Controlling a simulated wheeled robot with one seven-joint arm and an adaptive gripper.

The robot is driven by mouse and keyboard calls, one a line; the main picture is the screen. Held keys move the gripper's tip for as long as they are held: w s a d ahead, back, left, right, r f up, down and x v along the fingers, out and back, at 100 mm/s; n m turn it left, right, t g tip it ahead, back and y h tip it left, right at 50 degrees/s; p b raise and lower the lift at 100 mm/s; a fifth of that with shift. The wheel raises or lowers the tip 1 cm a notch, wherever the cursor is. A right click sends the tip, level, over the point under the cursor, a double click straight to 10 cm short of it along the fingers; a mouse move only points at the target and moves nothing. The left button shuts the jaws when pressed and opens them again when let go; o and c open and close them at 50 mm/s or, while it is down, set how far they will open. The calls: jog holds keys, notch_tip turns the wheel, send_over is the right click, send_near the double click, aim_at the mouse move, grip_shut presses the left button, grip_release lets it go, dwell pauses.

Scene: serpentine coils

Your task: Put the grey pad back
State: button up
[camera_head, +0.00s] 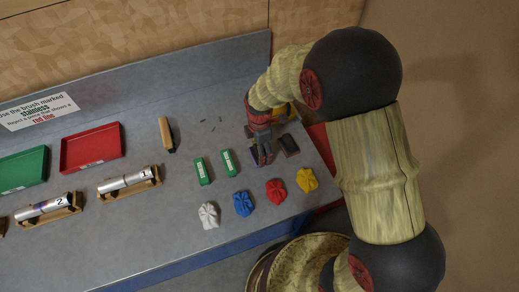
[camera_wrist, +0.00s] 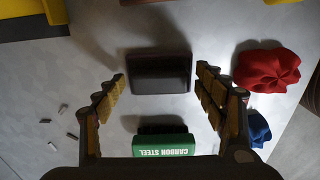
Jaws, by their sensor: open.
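In the wrist view a dark, flat rectangular pad (camera_wrist: 160,72) lies on the grey bench between my spread fingers; it looks dark brown to black, and I cannot tell for sure that it is the grey pad. My gripper (camera_wrist: 163,85) is open and empty above it, one finger on each side. In the head view my gripper (camera_head: 262,158) points down over the bench and partly hides that pad. A second dark pad (camera_head: 289,145) lies just to its right.
A green block marked CARBON STEEL (camera_wrist: 162,146) lies close by. Red (camera_head: 276,191), blue (camera_head: 243,204), yellow (camera_head: 307,179) and white (camera_head: 208,214) cloths lie toward the front. Red (camera_head: 91,149) and green trays (camera_head: 23,169) and numbered cylinders (camera_head: 127,182) stand left.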

jog(key=shift+r, duration=0.1)
notch_tip(320, 180, up, 12)
jog(key=p, duration=0.1)
jog(key=shift+r+p, duration=0.15)
jog(key=shift+p, duration=0.2)
jog(key=s+d+r+m+t, duration=0.2)
jog(key=s+d+r+m, duration=0.4)
jog(key=r, duration=0.3)
jog(key=s+d+r+m+t, duration=0.2)
jog(key=s+d+r+m, duration=0.3)
jog(key=r+m, duration=0.3)
jog(key=s+d+r+m+t, duration=0.1)
jog(key=s+d+r+m, duration=0.2)
jog(key=s+m, duration=0.4)
jog(key=shift+s+r+t, duration=0.3)
jog(key=shift+s+r, duration=0.1)
jog(key=shift+s, duration=0.6)
jog(key=shift+d, duration=0.1)
